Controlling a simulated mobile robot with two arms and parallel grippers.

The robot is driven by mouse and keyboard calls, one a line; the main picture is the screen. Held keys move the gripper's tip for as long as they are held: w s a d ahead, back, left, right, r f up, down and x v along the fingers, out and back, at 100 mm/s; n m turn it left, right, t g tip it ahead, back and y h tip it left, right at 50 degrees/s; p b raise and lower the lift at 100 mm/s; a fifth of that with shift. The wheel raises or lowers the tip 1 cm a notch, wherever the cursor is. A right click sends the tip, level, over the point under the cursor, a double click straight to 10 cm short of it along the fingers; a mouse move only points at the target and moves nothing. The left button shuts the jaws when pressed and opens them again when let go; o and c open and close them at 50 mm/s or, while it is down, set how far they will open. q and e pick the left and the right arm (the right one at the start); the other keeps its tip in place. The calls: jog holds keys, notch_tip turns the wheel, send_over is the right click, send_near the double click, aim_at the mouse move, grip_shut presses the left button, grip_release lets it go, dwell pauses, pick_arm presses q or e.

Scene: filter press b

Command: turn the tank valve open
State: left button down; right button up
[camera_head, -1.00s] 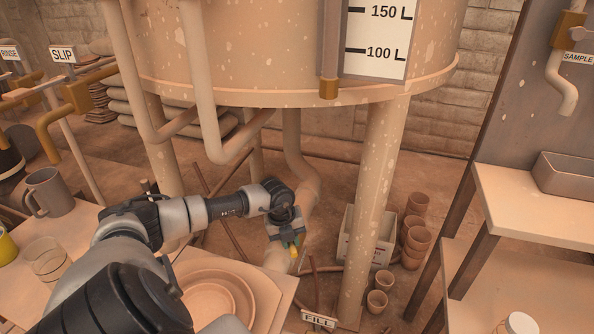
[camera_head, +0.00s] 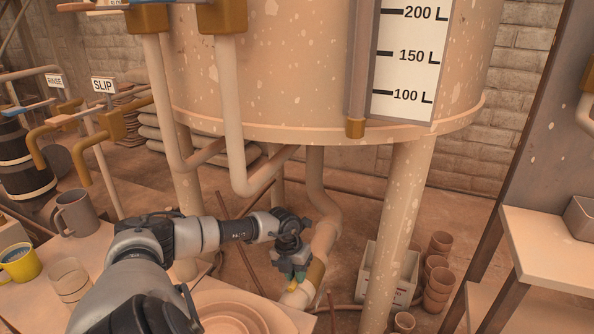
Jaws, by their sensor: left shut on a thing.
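The tank (camera_head: 290,70) is a large pale, speckled vessel on legs, with a level scale on its front. A pale outlet pipe (camera_head: 322,215) curves down under it. A brass tank valve body (camera_head: 316,272) shows on this pipe, just right of my left gripper. My left gripper (camera_head: 294,281) points down in front of the pipe and is shut on the tank valve's handle. Small yellow and green parts show at its tips. The handle is mostly hidden by the gripper, so its angle cannot be told. My right gripper is not in view.
A tank leg (camera_head: 398,220) stands right of the pipe, with a white crate (camera_head: 372,262) and stacked cups (camera_head: 437,272) behind. A table (camera_head: 55,285) with a grey mug (camera_head: 75,213) and yellow mug (camera_head: 20,262) is at left. A pale bench (camera_head: 550,242) is at right.

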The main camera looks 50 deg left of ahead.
pick_arm(q)
jog(key=c, duration=1)
grip_release()
jog(key=shift+a, duration=0.1)
jog(key=shift+c, duration=0.2)
